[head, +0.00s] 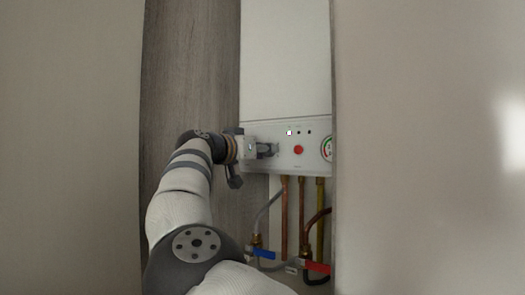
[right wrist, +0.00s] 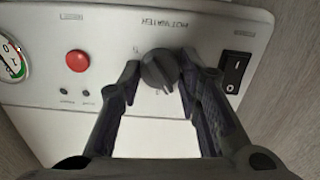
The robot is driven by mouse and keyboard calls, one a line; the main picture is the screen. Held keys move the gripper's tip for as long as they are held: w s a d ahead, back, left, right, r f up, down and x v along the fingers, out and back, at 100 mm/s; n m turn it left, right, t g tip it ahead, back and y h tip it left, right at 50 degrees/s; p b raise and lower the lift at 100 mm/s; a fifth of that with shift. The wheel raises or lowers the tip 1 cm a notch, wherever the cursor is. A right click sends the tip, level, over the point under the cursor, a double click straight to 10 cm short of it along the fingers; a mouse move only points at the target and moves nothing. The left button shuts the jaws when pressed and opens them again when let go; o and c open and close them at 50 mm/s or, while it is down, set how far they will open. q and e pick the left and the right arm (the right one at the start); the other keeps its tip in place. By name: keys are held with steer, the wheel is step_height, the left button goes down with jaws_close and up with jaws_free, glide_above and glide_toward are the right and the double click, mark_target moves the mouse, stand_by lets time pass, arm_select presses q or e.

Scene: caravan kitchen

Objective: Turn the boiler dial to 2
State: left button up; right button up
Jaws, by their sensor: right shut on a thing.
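The boiler dial (right wrist: 158,70) is a dark round knob on the white panel under upside-down "HOT WATER" lettering in the right wrist view. My right gripper (right wrist: 160,76) has one finger on each side of it and is shut on it. Small marks show around the dial, but I cannot read which one it points to. In the head view my right gripper (head: 266,150) is at the left part of the boiler's lower panel (head: 311,162) and hides the dial. My left gripper is in neither view.
A red button (head: 298,149), small lights (head: 289,132) and a gauge (head: 327,148) sit right of the gripper. A black rocker switch (right wrist: 234,72) is beside the fingers. Pipes (head: 303,215) and blue (head: 263,253) and red (head: 317,267) valve handles are below. Cabinet walls flank the boiler.

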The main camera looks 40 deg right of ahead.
steer(key=shift+r+n, duration=0.15)
steer(key=shift+n, duration=1)
steer(key=shift+r+n, duration=0.15)
steer(key=shift+n, duration=1)
steer(key=o, duration=1)
steer(key=shift+o, duration=0.7)
steer(key=shift+d+f, duration=0.1)
steer(key=shift+f, duration=0.1)
